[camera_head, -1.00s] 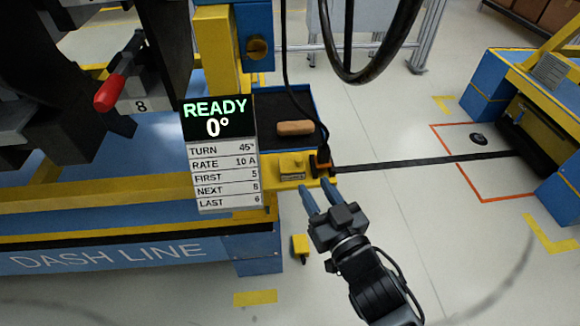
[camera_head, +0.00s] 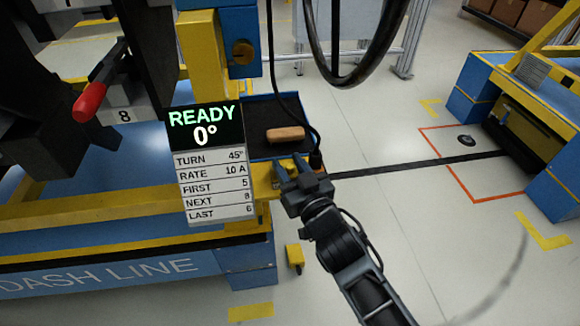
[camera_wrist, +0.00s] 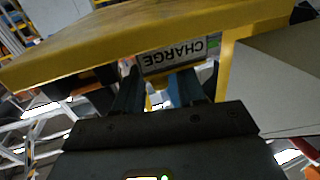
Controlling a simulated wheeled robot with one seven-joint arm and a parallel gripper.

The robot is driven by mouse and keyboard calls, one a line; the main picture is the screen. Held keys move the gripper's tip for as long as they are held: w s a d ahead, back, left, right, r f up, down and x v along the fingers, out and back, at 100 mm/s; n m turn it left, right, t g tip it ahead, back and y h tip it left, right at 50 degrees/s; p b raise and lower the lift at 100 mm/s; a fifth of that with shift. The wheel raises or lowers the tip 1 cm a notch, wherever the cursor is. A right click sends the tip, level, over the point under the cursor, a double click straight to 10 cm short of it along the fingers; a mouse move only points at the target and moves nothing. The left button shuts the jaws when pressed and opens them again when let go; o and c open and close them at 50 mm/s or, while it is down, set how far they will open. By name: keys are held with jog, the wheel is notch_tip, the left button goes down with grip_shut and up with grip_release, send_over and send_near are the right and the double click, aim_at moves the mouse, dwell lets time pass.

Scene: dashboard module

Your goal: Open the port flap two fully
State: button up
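No flap marked as two can be made out. In the wrist view, a plate lettered CHARGE (camera_wrist: 180,55) shows upside down beneath a yellow beam (camera_wrist: 110,38), just beyond my gripper (camera_wrist: 157,88). Its two fingers stand apart, with a small yellow part (camera_wrist: 155,76) showing beyond the gap; I cannot tell whether they touch it. In the head view, my gripper (camera_head: 290,168) is at the end of the yellow ledge (camera_head: 262,182), right of the READY sign, and covers much of that end.
The READY 0° sign (camera_head: 206,130) hangs left of my gripper. A dark tray (camera_head: 262,118) with a brown block (camera_head: 286,134) lies behind it. A black cable loops above, and a dark strap (camera_head: 420,165) runs right across the floor. Floor in front right is clear.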

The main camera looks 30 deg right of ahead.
grip_shut()
dwell(0.4)
